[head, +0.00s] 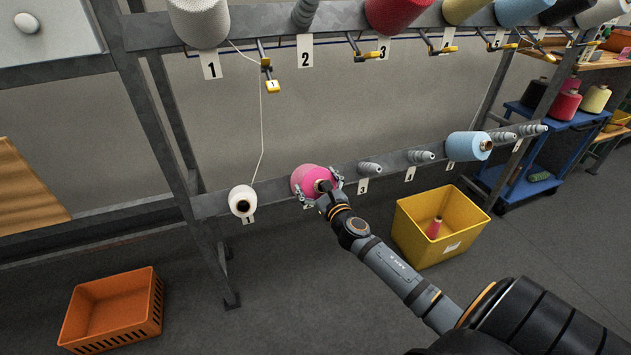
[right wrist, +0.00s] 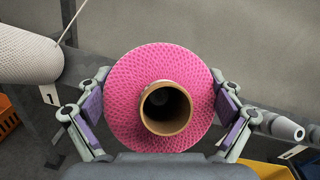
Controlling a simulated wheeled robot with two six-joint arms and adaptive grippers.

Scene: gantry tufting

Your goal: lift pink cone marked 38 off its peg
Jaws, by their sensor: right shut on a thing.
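The pink cone (head: 308,180) sits at position 2 on the lower rail (head: 290,186). No marking 38 can be read on it. In the right wrist view the pink cone (right wrist: 125,88) faces me end-on, with its brown hollow core in the middle. My right gripper (head: 325,186) is at the cone's near end; in the wrist view its two fingers (right wrist: 160,108) lie on either side of the cone, shut on it. The peg inside is hidden. My left gripper is not in view.
A white cone (head: 241,200) with a thread running up is left of the pink one. Bare grey pegs (head: 370,168) and a light blue cone (head: 467,146) are to the right. A yellow crate (head: 440,225) and an orange crate (head: 110,310) stand on the floor.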

